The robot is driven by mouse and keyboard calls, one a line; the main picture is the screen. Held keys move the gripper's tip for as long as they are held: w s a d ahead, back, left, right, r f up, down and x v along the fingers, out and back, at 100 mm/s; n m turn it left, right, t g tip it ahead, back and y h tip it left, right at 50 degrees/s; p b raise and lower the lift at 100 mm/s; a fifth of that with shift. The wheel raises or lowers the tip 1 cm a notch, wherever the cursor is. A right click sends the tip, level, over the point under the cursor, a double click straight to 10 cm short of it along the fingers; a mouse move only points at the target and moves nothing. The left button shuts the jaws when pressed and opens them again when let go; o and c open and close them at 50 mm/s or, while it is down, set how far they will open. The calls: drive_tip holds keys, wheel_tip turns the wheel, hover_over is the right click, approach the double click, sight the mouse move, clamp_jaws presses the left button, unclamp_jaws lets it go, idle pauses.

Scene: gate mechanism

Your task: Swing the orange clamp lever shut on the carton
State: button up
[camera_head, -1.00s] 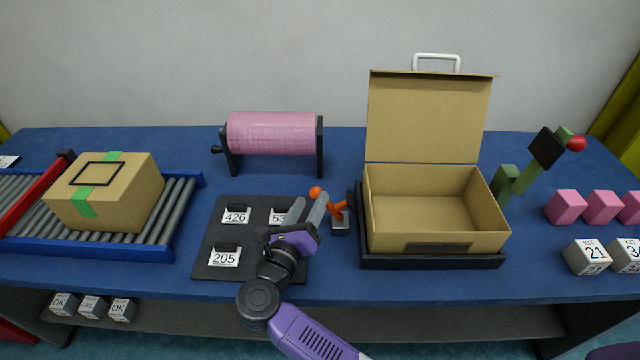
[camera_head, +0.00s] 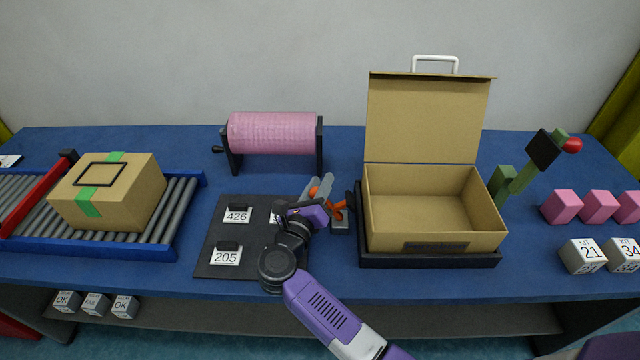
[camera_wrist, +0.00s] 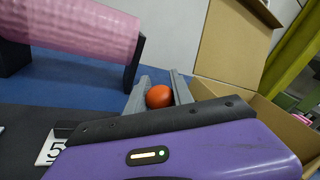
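The orange clamp lever (camera_head: 338,208) stands on a small grey base (camera_head: 340,225) at the left side of the open carton (camera_head: 435,212). Its round orange knob (camera_head: 314,190) points left, and it also shows in the wrist view (camera_wrist: 159,97). My gripper (camera_head: 320,188) is at the knob. In the wrist view its two fingers (camera_wrist: 157,90) are apart, with the knob between them. Whether both fingers touch the knob I cannot tell. The carton sits in a dark tray (camera_head: 430,261) with its lid upright. My gripper hides part of the lever arm.
A black board (camera_head: 215,262) with number tags lies left of my gripper. A pink roller (camera_head: 272,132) stands behind. A taped box (camera_head: 110,190) rests on a roller conveyor at the left.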

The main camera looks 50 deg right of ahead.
clamp_jaws()
idle(1.1)
